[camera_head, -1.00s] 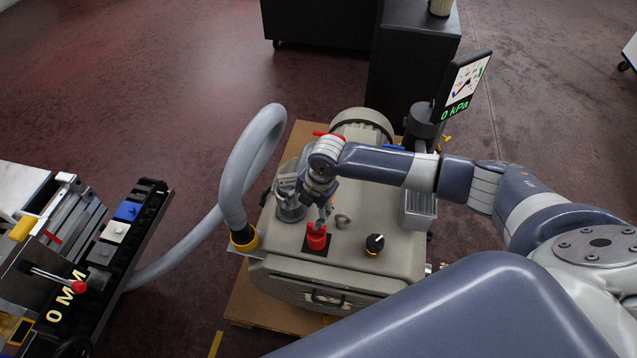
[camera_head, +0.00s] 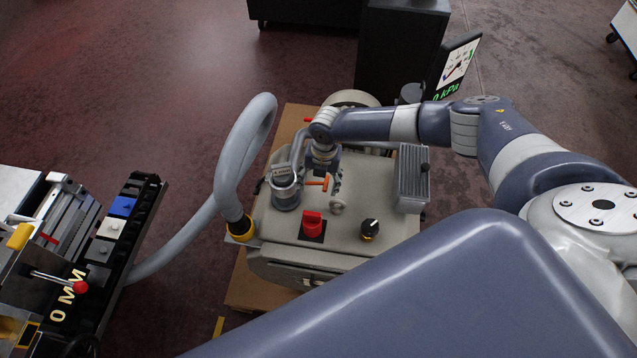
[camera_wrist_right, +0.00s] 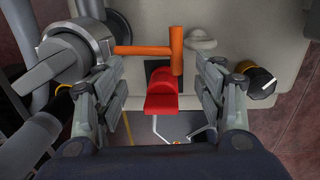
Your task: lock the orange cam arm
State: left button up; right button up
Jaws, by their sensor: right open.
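The orange cam arm (camera_head: 317,183) sticks out to the right from a grey cylindrical fitting (camera_head: 284,188) on top of the pump housing. In the right wrist view the cam arm (camera_wrist_right: 143,50) is a rod ending in a crosswise orange bar, whose lower end lies beyond the gap between my fingers. My right gripper (camera_head: 330,180) is over the housing, close beside the cam arm in the head view. In the wrist view its fingers (camera_wrist_right: 160,85) are spread with nothing held between them. My left gripper is not in view.
A red switch (camera_head: 312,222) and a black knob (camera_head: 370,228) stand on the housing's front. A grey hose (camera_head: 228,165) loops at the left. A ribbed grey box (camera_head: 413,178) is at the right.

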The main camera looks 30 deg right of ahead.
jog(key=shift+f, duration=1)
jog(key=shift+a, duration=0.1)
jog(key=c, duration=1.2)
jog(key=shift+s+r, duration=0.1)
grip_shut()
jog(key=shift+s, duration=0.2)
